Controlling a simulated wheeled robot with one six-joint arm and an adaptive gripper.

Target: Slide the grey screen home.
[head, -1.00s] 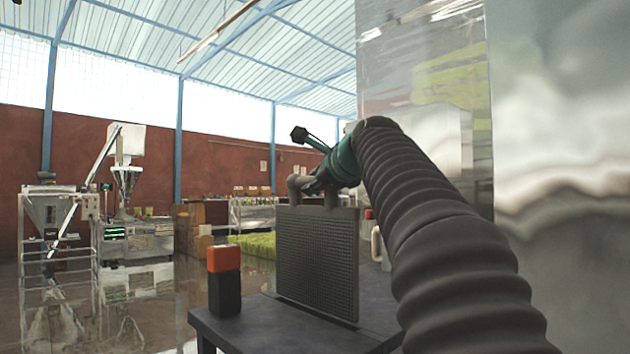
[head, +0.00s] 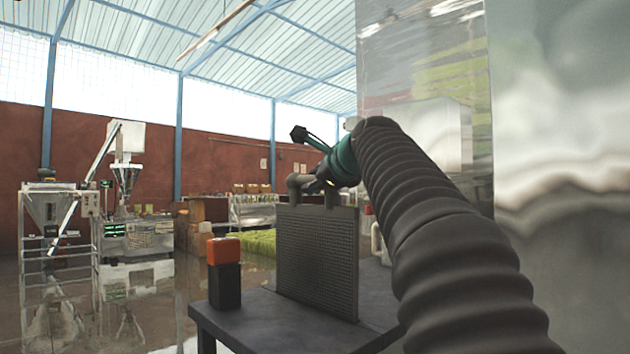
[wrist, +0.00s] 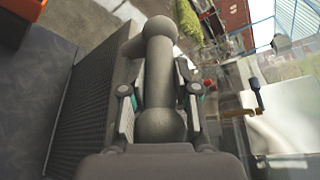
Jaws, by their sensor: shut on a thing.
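The grey screen (head: 317,262) is an upright mesh panel with a bar handle on its top edge, over the dark table. My gripper (head: 318,184) is at that handle, at the end of my ribbed arm. In the wrist view my gripper's fingers (wrist: 160,100) lie on both sides of the grey handle bar (wrist: 159,70) and are shut on it. The screen's mesh face (wrist: 85,115) runs down the left of the wrist view. I cannot tell whether the screen's lower edge touches the table. No slot for the screen is clearly visible.
A black block with an orange top (head: 225,252) stands on the dark table (head: 255,318), left of the screen. A pale jug-like thing (head: 378,242) is partly hidden behind my arm. A large shiny metal surface (head: 560,200) fills the right side. Table space in front is bare.

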